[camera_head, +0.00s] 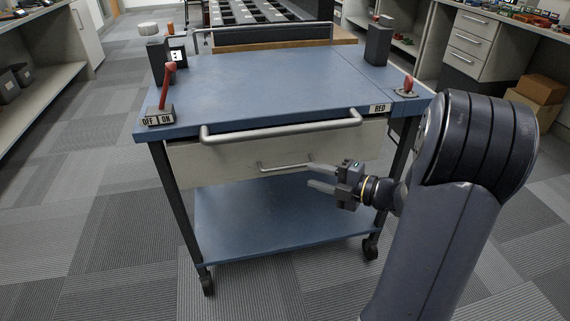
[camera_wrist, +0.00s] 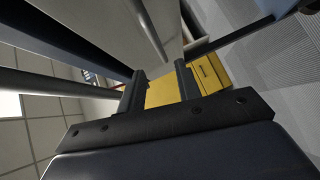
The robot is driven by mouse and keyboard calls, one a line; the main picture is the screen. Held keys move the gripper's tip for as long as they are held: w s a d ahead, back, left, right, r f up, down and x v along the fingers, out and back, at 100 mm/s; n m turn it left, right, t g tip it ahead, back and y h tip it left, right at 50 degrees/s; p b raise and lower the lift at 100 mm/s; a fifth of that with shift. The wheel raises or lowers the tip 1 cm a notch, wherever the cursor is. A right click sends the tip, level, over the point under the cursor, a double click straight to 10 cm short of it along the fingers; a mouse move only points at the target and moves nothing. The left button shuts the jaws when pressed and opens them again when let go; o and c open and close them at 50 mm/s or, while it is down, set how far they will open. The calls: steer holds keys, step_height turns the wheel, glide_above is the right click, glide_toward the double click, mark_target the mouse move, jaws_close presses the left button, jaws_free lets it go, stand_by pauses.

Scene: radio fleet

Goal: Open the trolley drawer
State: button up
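The trolley (camera_head: 265,85) has a blue top and a blue lower shelf, and stands in front of me. Its pale drawer front (camera_head: 225,165) is under the top and looks closed. A small grey bar handle (camera_head: 285,166) is on the drawer front, below the thick push bar (camera_head: 280,130). My gripper (camera_head: 311,176) is open and empty, fingers pointing left, close to the right end of the small handle; I cannot tell if they touch. In the wrist view the open fingers (camera_wrist: 160,84) are apart, with the pale drawer panel (camera_wrist: 105,25) above them.
The thick push bar juts out above my gripper. A red lever on an OFF/ON block (camera_head: 160,115) is on the top's left corner. A small red-knobbed control (camera_head: 406,88) is at the right. Cardboard boxes (camera_head: 540,92) stand at right. Floor at left is clear.

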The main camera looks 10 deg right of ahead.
mark_target(288, 168)
steer(key=b+x, duration=0.2)
steer(key=x, duration=0.7)
steer(key=shift+w+a, duration=0.2)
steer(key=shift+a, duration=0.05)
steer(key=shift+c, duration=0.4)
jaws_close()
